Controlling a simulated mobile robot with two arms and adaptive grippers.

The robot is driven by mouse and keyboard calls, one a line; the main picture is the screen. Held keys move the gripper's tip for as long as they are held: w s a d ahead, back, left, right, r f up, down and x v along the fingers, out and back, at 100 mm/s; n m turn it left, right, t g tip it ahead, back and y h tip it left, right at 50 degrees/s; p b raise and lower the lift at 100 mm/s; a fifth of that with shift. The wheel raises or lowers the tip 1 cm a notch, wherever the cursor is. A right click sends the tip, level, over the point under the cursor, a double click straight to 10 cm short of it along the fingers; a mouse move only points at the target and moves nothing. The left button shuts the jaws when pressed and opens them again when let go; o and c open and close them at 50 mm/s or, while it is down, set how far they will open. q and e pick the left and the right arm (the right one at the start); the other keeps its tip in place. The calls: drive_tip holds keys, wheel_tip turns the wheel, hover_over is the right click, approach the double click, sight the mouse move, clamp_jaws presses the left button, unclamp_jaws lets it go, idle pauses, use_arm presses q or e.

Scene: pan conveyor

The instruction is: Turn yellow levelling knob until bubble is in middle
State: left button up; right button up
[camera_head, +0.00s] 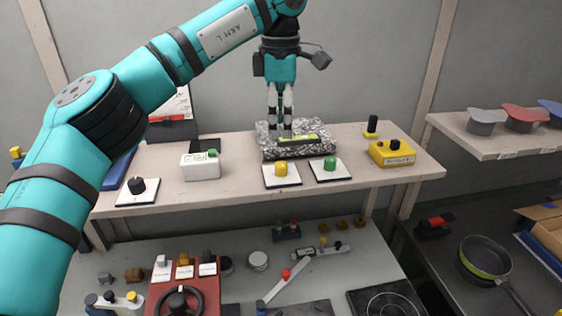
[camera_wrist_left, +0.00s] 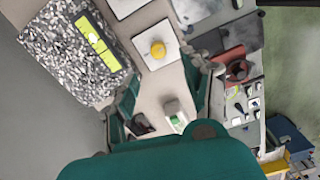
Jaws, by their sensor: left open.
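The yellow levelling knob (camera_head: 281,169) stands on a white plate at the front of the upper shelf. It also shows in the left wrist view (camera_wrist_left: 158,50), ahead of the gripper. A speckled stone block (camera_head: 268,148) behind it carries a yellow-green level vial (camera_head: 305,138), also seen in the left wrist view (camera_wrist_left: 100,42). My right gripper is in neither view.
A green knob (camera_head: 330,163) stands right of the yellow one. A white box (camera_head: 200,167) with a green button and a black knob (camera_head: 137,186) stand to the left. The lower bench (camera_head: 225,246) is crowded.

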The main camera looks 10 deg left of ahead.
sight(281, 163)
use_arm(q)
wheel_tip(281, 163, down, 9)
drive_tip(key=shift+w+p, duration=0.15)
drive_tip(key=shift+p, duration=0.95)
drive_tip(key=shift+w+f, duration=0.1)
drive_tip(key=shift+f, duration=0.4)
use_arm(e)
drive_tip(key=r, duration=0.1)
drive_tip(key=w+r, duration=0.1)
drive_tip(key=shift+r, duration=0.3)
use_arm(q)
clamp_jaws()
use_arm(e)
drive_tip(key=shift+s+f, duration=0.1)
